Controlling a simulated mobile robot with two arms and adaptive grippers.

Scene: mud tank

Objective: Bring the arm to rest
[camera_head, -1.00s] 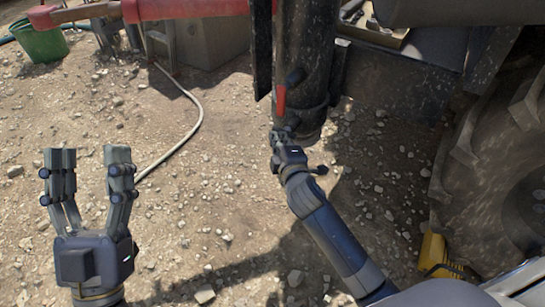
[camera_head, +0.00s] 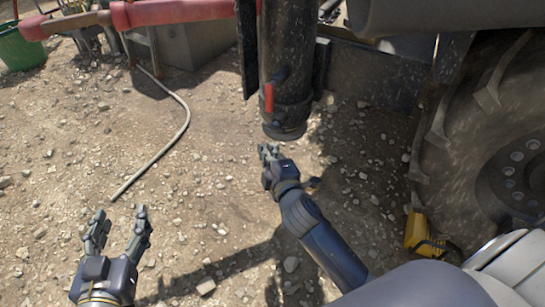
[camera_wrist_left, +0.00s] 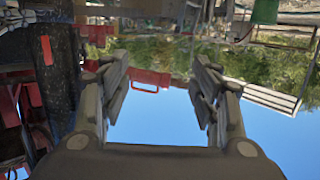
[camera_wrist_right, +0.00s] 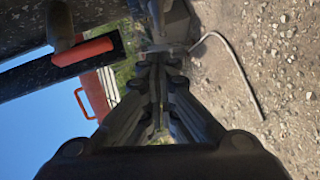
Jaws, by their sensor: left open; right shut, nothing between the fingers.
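My right gripper (camera_head: 269,152) is shut and empty in the head view, just below the lower end of a black vertical pipe. It is apart from the red-handled lever (camera_head: 269,97) on that pipe. In the right wrist view its fingers (camera_wrist_right: 158,62) lie together, with the red handle (camera_wrist_right: 82,52) at upper left. My left gripper (camera_head: 120,212) is open and empty at the lower left of the head view, over bare ground. In the left wrist view its fingers (camera_wrist_left: 162,65) stand apart with sky between them.
The black pipe (camera_head: 286,60) hangs above my right gripper. A large tyre (camera_head: 485,130) and a yellow wheel chock (camera_head: 424,235) are at the right. A red pipe (camera_head: 165,12) crosses the top left. A hose (camera_head: 165,148) lies on stony ground. A green bucket (camera_head: 20,50) stands far left.

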